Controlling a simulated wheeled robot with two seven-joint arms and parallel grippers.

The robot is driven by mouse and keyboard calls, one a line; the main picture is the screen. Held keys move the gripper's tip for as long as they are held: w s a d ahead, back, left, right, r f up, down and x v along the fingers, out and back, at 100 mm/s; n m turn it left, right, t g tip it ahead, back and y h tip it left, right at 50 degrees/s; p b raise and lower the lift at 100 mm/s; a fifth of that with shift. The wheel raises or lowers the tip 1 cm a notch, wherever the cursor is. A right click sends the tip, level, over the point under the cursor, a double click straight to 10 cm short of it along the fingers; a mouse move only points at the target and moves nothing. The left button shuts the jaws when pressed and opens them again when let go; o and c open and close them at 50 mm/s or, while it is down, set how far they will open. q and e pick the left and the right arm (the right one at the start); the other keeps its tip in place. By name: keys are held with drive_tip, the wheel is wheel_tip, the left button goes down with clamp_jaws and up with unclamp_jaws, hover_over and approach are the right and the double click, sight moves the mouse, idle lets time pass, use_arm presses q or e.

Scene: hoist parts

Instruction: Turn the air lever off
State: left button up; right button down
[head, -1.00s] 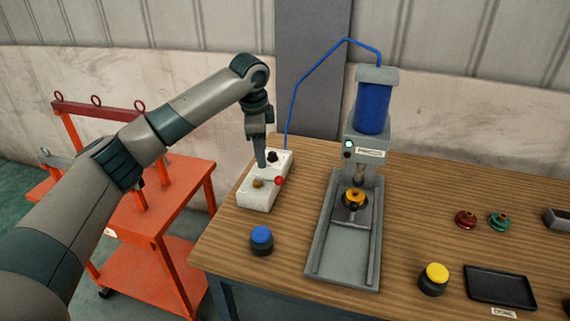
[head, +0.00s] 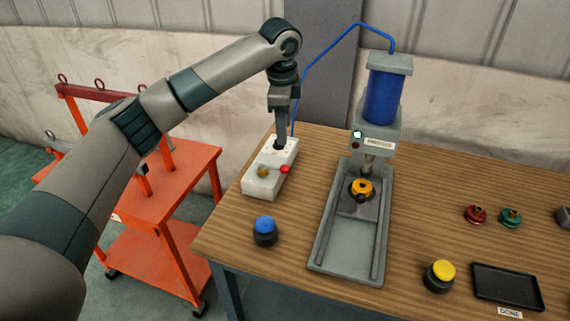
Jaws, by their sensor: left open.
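A white valve box (head: 257,188) stands at the left end of the wooden table. A red ball knob (head: 285,169), which looks like the end of the air lever, sticks out on its right side beside a brass fitting (head: 263,171). My left gripper (head: 281,146) points down at the far end of the box, just behind the red knob. It is open, and its fingers look narrow from here. I cannot tell whether they touch the box. A black knob on the box's far part is now hidden behind the gripper. My right gripper is out of view.
A blue air hose (head: 325,47) runs from behind the box to the press (head: 383,95). A blue button (head: 265,230) and a yellow button (head: 440,274) stand near the front edge. An orange cart (head: 190,163) is left of the table. A black tray (head: 507,288) lies front right.

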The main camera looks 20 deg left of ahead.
sight(285, 166)
use_arm(q)
drive_tip(key=w+f+p, duration=0.1)
drive_tip(key=f, duration=0.4)
drive_tip(key=w+f+p, duration=0.1)
drive_tip(key=f, duration=0.4)
drive_tip(key=w+f+p, duration=0.1)
drive_tip(key=f+p, duration=0.1)
drive_tip(key=f, duration=0.3)
drive_tip(key=shift+a+f, duration=0.3)
drive_tip(key=shift+c, duration=0.4)
clamp_jaws()
